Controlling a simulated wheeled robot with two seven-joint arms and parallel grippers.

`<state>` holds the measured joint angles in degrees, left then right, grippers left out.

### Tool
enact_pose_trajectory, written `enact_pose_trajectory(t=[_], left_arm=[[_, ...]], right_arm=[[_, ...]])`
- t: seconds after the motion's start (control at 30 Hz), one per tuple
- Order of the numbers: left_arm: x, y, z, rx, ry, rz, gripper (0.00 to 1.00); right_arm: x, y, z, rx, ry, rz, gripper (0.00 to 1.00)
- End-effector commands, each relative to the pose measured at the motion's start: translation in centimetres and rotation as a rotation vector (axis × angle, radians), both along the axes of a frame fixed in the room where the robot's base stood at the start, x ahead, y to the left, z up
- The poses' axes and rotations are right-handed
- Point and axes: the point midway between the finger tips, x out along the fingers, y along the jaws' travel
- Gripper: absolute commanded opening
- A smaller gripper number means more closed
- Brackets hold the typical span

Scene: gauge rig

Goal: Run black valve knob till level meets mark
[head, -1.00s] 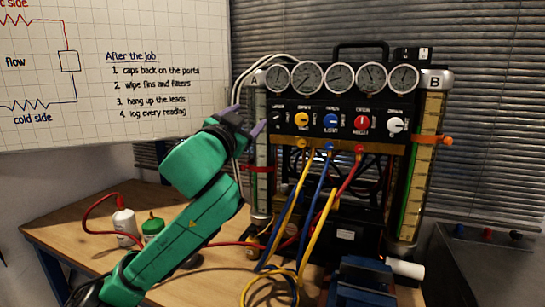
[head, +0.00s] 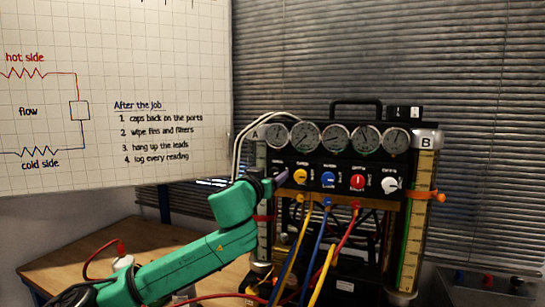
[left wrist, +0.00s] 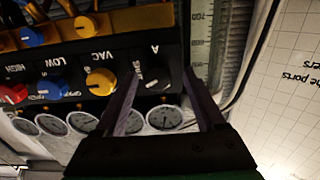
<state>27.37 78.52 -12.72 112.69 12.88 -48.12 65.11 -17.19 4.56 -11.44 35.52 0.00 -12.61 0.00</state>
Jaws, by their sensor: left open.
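The black valve knob (left wrist: 155,77), near the letter A, is at the left end of the knob row in the head view, largely hidden by my gripper. In the left wrist view it shows between the fingers. My left gripper (head: 279,180) is open at the panel's left end; I cannot tell whether a finger touches the knob. The left gauge column A (head: 263,240) has a red band (head: 262,218) around it; its scale shows in the left wrist view (left wrist: 205,22). Its liquid level cannot be made out. My right gripper is not in view.
A yellow knob (head: 300,176) is beside the black one, then blue (head: 329,179), red (head: 358,182) and white (head: 390,185) knobs. Round dials sit above. Yellow, blue and red hoses hang below. Column B (head: 412,245) with an orange clip (head: 425,195) stands right.

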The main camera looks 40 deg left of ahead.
Motion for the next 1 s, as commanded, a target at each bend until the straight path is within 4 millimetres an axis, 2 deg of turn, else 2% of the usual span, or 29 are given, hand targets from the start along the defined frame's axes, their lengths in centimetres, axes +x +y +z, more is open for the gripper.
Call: enact_pose_trajectory(t=[0.03,0.3,0.37,0.4,0.47,0.5,0.73,1.0], left_arm=[[0.36,0.01,0.37,0.000,0.000,-0.002,0.72],[0.64,-0.04,-0.19,0.005,0.001,-0.003,0.72],[0.63,-0.03,-0.18,0.005,0.001,-0.003,0.53],[0.63,-0.03,-0.18,0.005,0.001,-0.003,0.38],[0.62,-0.02,-0.17,0.005,0.001,-0.003,0.15],[0.62,-0.02,-0.17,0.005,0.002,-0.003,0.00],[0.63,-0.03,-0.15,0.076,0.027,-0.003,0.00],[0.61,-0.01,-0.08,0.406,0.143,-0.003,0.00]], right_arm=[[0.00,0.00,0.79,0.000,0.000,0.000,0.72],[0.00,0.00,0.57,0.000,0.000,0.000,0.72],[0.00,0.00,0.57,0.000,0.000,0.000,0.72],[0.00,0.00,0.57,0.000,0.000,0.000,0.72],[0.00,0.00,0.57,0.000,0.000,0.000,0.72],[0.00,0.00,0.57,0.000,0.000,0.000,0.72],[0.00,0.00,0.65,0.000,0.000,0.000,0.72],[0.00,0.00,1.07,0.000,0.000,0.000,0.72]])
